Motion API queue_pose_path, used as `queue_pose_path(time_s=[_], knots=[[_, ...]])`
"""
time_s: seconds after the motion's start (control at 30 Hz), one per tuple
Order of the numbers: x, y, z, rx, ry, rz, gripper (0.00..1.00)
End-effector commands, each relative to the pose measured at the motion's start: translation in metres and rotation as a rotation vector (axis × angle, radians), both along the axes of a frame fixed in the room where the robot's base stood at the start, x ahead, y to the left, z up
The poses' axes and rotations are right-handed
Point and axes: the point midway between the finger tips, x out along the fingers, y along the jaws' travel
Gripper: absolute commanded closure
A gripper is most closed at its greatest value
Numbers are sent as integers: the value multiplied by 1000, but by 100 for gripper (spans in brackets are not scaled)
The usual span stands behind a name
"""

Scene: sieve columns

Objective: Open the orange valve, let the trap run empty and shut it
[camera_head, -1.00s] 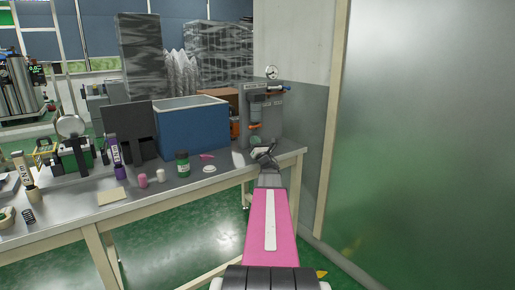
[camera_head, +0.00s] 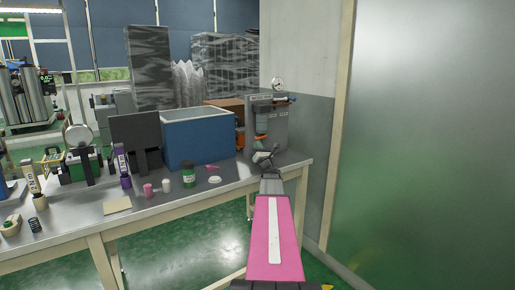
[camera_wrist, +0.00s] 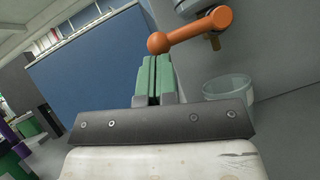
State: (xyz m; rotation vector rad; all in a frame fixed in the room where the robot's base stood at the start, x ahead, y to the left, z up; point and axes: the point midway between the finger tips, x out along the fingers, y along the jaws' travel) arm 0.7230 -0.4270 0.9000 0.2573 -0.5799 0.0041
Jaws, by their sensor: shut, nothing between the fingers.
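The orange valve (camera_wrist: 192,32) is a lever with a round ball at its end, on the grey wall unit in the wrist view. My gripper (camera_wrist: 153,62) has green fingers, shut together and empty. In that view the fingertips are just below the ball; I cannot tell whether they touch it. A clear cup (camera_wrist: 229,88) stands right of the fingers, below the lever. In the head view, the grey unit (camera_head: 281,122) stands at the bench's far right end with my gripper (camera_head: 259,144) in front of it. The trap's contents cannot be made out.
A blue bin (camera_head: 197,140) stands left of the unit on the metal bench (camera_head: 160,205). A green jar (camera_head: 188,175), a white disc (camera_head: 215,180) and small pink and white pieces lie nearer the front. A wall and frosted panel (camera_head: 430,150) close off the right.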

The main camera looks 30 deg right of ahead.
Motion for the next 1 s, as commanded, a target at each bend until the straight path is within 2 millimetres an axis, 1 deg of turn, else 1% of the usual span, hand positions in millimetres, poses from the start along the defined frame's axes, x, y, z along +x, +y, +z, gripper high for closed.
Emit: queue_pose_path(time_s=[0.37,0.57,1.0], knots=[[0,2,5,60,5,1,100],[-1,5,11,137,10,1,100],[-1,7,37,481,37,2,100]])
